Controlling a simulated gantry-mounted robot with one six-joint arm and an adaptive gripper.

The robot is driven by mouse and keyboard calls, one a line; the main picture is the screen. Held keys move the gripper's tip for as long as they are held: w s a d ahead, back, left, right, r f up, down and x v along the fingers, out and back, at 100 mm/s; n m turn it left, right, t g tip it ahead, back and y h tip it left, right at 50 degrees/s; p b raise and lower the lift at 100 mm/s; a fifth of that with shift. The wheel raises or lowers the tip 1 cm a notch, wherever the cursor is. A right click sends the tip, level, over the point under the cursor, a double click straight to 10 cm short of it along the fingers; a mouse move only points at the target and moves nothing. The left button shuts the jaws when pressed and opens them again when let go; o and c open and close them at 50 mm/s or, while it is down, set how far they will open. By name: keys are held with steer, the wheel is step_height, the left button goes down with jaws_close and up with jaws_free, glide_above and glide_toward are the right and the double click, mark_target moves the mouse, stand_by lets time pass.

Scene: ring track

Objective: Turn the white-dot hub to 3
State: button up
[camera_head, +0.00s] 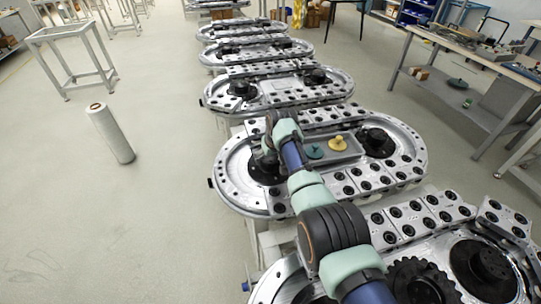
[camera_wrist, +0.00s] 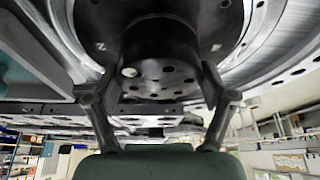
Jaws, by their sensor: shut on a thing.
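The white-dot hub (camera_wrist: 160,50) is a black cylinder with holes in its end face, and its white dot (camera_wrist: 128,72) shows at the left of that face in the wrist view. My gripper (camera_wrist: 157,88) has one finger on each side of the hub and is shut on it. Small pale marks show on the black flange (camera_wrist: 98,22) around the hub, too unclear to read for certain. In the head view my gripper (camera_head: 268,152) is at the left end of the nearer full ring track (camera_head: 228,180), and my arm hides most of the hub there.
A second black hub (camera_head: 376,142) stands at the track's right end. Between them a grey tray (camera_head: 348,150) holds a green piece (camera_head: 314,151) and a yellow piece (camera_head: 338,143). More tracks lie beyond and in front. A white roll (camera_head: 110,133) stands on open floor at left.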

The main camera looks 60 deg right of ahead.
steer(key=n+b, duration=0.1)
steer(key=n+y+b, duration=0.1)
steer(key=n, duration=0.1)
steer(key=shift+f+t+b, duration=0.3)
steer(key=shift+t, duration=0.1)
steer(key=b, duration=0.2)
steer(key=n+b, duration=0.1)
steer(key=b, duration=0.1)
steer(key=shift+f+n, duration=0.3)
steer(key=b, duration=0.3)
steer(key=shift+n+y, duration=0.4)
steer(key=shift+r+n+b, duration=0.3)
steer(key=shift+r+b, duration=0.15)
steer(key=shift+b, duration=0.8)
steer(key=shift+r, duration=0.1)
steer(key=o, duration=1)
steer(key=shift+s, duration=0.1)
steer(key=shift+r+p, duration=0.15)
steer(key=shift+p, duration=0.35)
